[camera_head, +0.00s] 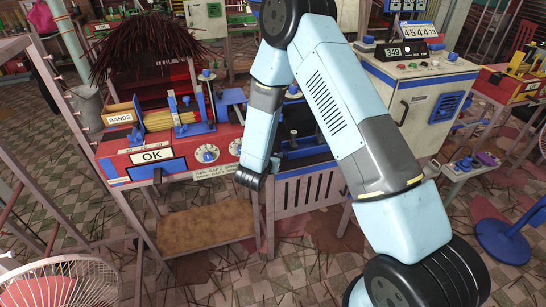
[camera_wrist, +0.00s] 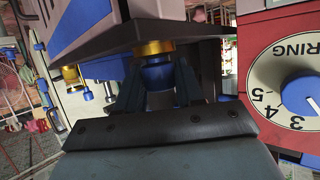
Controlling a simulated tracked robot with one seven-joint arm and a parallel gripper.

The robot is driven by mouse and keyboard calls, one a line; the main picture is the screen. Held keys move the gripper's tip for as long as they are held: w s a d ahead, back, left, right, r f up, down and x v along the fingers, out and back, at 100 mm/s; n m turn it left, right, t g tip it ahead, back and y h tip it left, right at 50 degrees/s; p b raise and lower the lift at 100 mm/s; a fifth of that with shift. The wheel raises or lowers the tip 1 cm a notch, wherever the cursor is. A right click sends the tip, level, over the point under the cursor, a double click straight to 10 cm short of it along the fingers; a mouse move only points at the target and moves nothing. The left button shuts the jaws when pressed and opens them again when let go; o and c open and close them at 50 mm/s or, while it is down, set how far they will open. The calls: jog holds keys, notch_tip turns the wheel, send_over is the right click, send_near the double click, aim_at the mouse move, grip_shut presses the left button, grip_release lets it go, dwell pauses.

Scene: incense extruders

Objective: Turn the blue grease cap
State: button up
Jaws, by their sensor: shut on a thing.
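The blue grease cap (camera_wrist: 157,76) sits under a gold collar (camera_wrist: 153,48) beneath a dark overhanging part in the wrist view. My gripper (camera_wrist: 158,88) is shut on the cap, with one dark finger on each side of it. The cap's lower part is partly hidden between the fingers. In the head view my arm reaches down to the right end of the red machine (camera_head: 170,165). The cap and my fingertips cannot be made out there.
A dial with a blue knob (camera_wrist: 302,94) is close on the right in the wrist view. Another gold-collared blue part (camera_wrist: 72,80) is at left. In the head view, a white cabinet (camera_head: 420,95) stands right and a fan (camera_head: 60,280) at lower left.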

jog(key=m+g+h, duration=0.2)
jog(key=m+h, duration=0.2)
jog(key=shift+a+m+g+h, duration=0.1)
jog(key=shift+m+g+h, duration=0.2)
jog(key=shift+g, duration=0.1)
jog(key=shift+m+g+h, duration=1.2)
jog(key=shift+m+g, duration=0.6)
jog(key=o, duration=0.7)
jog(key=v, duration=1.3)
jog(key=shift+a, duration=0.3)
